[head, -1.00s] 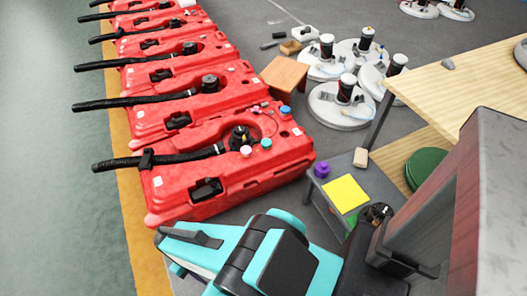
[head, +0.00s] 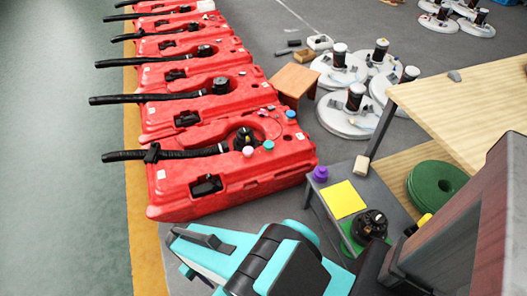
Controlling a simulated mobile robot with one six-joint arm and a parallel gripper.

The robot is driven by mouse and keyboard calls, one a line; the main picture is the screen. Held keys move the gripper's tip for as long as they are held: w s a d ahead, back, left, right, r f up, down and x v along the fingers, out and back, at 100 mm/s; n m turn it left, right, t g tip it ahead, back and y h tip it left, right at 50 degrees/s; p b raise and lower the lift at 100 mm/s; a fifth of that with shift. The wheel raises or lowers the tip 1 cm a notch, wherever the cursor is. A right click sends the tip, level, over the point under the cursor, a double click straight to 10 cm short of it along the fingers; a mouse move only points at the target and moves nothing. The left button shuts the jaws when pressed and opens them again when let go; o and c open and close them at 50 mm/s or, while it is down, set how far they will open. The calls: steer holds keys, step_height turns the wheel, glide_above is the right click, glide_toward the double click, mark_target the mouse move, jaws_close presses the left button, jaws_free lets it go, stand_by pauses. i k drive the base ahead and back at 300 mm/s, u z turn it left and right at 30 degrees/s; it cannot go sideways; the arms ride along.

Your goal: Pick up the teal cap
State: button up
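A small teal cap (head: 268,146) sits on top of the nearest red tank (head: 235,180), near its right side. A pink cap (head: 248,151) is just left of it, and a blue cap (head: 291,115) is farther back to the right. My teal and black arm shows at the bottom, in front of the tank and apart from the cap. I cannot make out my gripper's fingers in this view.
A black hose (head: 165,154) lies across the nearest tank. More red tanks run back in a row. At right are a low grey table with a yellow pad (head: 343,199) and purple knob (head: 320,173), and a wooden table (head: 470,100). Green floor at left is clear.

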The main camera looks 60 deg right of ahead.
mark_target(268, 146)
steer(key=z, duration=0.15)
steer(key=i, duration=0.95)
steer(key=u, duration=0.1)
